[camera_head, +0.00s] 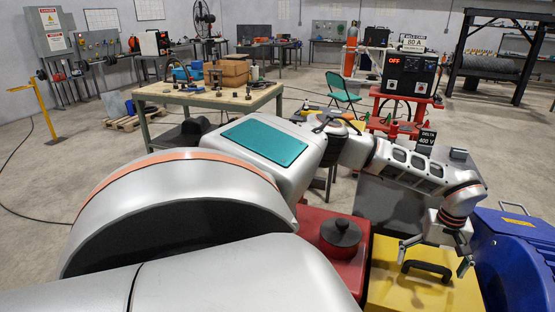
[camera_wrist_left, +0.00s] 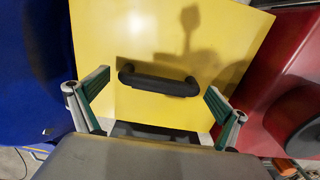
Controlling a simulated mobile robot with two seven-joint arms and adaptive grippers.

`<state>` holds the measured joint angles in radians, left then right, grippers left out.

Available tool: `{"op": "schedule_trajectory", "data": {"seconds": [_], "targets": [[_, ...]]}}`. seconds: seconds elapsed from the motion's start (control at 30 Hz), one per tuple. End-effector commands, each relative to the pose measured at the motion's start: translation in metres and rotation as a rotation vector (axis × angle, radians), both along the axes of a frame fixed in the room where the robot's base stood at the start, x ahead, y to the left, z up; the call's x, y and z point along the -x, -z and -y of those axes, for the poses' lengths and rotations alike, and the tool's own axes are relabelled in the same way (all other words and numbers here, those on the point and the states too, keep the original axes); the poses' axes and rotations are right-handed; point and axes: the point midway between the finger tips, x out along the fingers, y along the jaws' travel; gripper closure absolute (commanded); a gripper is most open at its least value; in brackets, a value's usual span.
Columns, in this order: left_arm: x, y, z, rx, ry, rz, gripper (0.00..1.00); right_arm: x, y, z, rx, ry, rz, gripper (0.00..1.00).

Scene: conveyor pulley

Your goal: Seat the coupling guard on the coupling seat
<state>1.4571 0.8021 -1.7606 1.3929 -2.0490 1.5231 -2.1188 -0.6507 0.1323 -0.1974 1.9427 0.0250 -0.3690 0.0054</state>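The coupling guard appears to be the yellow box-shaped cover (camera_head: 395,285) with a black bar handle (camera_head: 428,268) on top, at the lower right of the head view. It fills the middle of the left wrist view (camera_wrist_left: 110,45), with its handle (camera_wrist_left: 158,82) near the centre. My left gripper (camera_head: 434,264) is open above the cover, its green-padded fingers (camera_wrist_left: 155,88) spread on either side of the handle and not closed on it. Whatever lies under the cover is hidden, so I cannot tell the coupling seat apart. My right gripper is not in view.
A red housing (camera_head: 312,235) with a dark round knob stands left of the yellow cover, and a blue ribbed machine (camera_head: 525,255) stands close on its right. A wooden-topped table (camera_head: 190,98), a green chair (camera_head: 343,90) and a red cart (camera_head: 400,102) are farther back.

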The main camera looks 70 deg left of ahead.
Motion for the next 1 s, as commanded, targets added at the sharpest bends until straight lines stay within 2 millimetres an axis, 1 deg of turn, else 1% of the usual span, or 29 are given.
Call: {"op": "schedule_trajectory", "data": {"seconds": [0.03,0.1,0.23,0.37,0.6,0.7,0.83,1.0], "targets": [[0.002,0.003,-0.001,-0.002,0.0,-0.005,0.0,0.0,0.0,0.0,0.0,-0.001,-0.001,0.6],[0.002,0.001,-0.001,-0.002,0.0,-0.005,0.0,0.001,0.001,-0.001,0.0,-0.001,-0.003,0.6],[0.001,-0.01,0.0,-0.001,0.001,-0.002,0.0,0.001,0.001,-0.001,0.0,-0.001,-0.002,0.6],[0.0,-0.033,-0.001,-0.001,0.0,0.002,0.0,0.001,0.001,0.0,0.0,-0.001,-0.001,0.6],[0.0,-0.082,0.0,-0.001,0.0,0.003,0.0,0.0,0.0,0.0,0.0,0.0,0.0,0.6],[0.0,-0.099,0.0,0.0,0.001,0.003,0.0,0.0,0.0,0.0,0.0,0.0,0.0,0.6],[0.001,-0.113,0.0,0.0,0.0,0.001,0.0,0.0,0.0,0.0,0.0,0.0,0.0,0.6],[0.001,-0.12,0.0,-0.001,0.0,-0.001,0.0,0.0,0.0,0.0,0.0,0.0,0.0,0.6]]}}
